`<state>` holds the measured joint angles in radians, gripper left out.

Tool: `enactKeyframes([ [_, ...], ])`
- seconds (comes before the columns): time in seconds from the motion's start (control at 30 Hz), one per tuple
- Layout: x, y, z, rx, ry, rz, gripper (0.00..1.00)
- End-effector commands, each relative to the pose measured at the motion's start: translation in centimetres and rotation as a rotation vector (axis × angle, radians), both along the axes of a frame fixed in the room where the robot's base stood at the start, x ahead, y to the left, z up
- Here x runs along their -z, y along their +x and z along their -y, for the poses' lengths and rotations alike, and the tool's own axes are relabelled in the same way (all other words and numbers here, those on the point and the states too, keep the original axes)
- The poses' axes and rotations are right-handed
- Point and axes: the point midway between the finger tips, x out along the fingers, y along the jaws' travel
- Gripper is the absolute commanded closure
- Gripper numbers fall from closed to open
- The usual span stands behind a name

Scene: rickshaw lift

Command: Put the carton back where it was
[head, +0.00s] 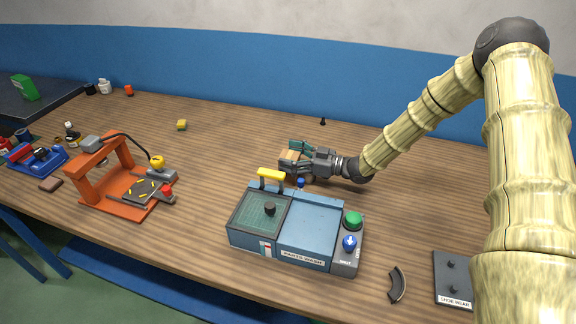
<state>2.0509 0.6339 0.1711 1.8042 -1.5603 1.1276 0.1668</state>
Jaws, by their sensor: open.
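My gripper (291,158) is at mid-table, behind the parts washer, pointing left. Its fingers are open. A small tan block (290,154) shows between the fingers; it is partly hidden by them, and I cannot tell whether it touches them or rests on the table. A green box (25,87) with a pale mark stands on the dark side surface at the far left, well away from my gripper. I cannot tell for sure which of these two is the carton.
The blue parts washer (310,222) with a yellow handle stands in front of my gripper. An orange frame machine (120,183) and a blue vise-like tool (37,158) are at left. A dark plate (452,280) is front right. The back-middle table is mostly clear.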

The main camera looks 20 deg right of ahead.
Motion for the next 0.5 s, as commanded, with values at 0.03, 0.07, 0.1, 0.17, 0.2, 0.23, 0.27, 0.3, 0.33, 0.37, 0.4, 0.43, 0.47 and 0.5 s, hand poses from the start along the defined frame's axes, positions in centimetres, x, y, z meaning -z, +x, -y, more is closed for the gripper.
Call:
enactKeyframes([
  [0.03,-0.03,0.1,-0.14,0.0,0.0,0.0,0.21],
  [0.07,-0.03,0.14,-0.17,0.0,0.001,0.001,0.21],
  [0.1,-0.02,0.16,-0.2,0.0,0.001,0.001,0.21],
  [0.17,-0.01,0.17,-0.21,0.0,0.001,0.001,0.21],
  [0.2,0.0,0.16,-0.22,0.0,0.0,0.001,0.21],
  [0.23,-0.01,0.16,-0.22,0.0,0.0,0.001,0.21],
  [0.27,0.0,0.15,-0.22,0.0,0.0,0.001,0.21],
  [0.3,0.0,0.15,-0.22,0.0,0.0,0.001,0.29],
  [0.33,0.0,0.15,-0.24,-0.001,0.0,0.001,0.34],
  [0.37,0.0,0.15,-0.24,-0.001,0.0,0.001,0.4],
  [0.4,0.0,0.15,-0.24,-0.001,0.0,0.001,0.47],
  [0.43,0.0,0.15,-0.24,-0.001,0.0,0.001,0.52],
  [0.47,0.0,0.15,-0.24,-0.001,0.0,0.001,0.58],
  [0.5,0.0,0.14,-0.23,-0.001,0.0,0.001,0.65],
])
